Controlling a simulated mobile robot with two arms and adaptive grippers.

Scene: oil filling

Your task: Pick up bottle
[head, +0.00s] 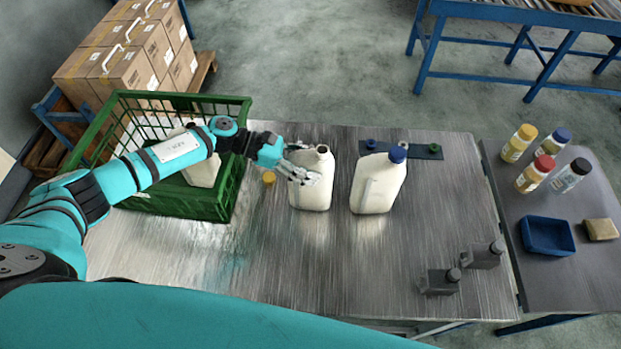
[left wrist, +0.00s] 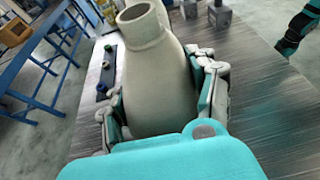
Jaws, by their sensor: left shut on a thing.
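A cream bottle (head: 317,189) without a cap stands upright on the metal table (head: 270,265). My left gripper (head: 303,165) is shut on it near its upper part. In the left wrist view the same bottle (left wrist: 150,80) fills the middle, its open neck at the top and a gripper finger (left wrist: 210,90) along each side. A second cream bottle (head: 377,187) with a blue cap stands to the right, apart from the gripper. Another pale bottle (head: 203,170) is in the green crate, partly hidden by my left arm. My right gripper is not in view.
The green crate (head: 180,205) stands on the left of the table. A yellow cap (head: 269,178) lies beside the held bottle. A rack with caps (head: 400,149) is behind, and two dark blocks (head: 440,282) are at the front right. A side table holds several small bottles and a blue tray (head: 547,236).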

